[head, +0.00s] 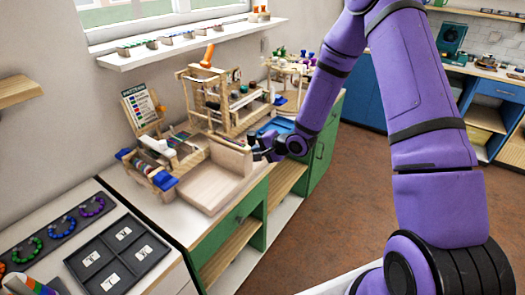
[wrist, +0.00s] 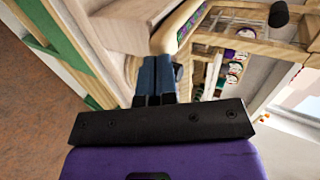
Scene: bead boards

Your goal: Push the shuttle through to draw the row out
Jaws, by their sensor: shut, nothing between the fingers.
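My gripper (head: 259,148) is shut and empty, at the right end of a pale wooden tray's raised wall in the head view. In the wrist view the dark fingers of my gripper (wrist: 157,70) are together, their tips close to a rounded pale wooden edge (wrist: 178,28); I cannot tell whether they touch it. A wooden loom-like frame (head: 205,88) with an orange handle (head: 208,55) stands behind. In the wrist view, strung beads (wrist: 235,68) lie inside a wooden frame to the right. I cannot pick out the shuttle for certain.
The open wooden tray (head: 208,187) lies on the counter. Left of it are a blue-ended wooden rack (head: 150,170) and a pattern card (head: 141,108). A dark compartment tray (head: 118,257) and bead rings (head: 90,206) are nearer. A blue tray (head: 275,127) is behind my gripper.

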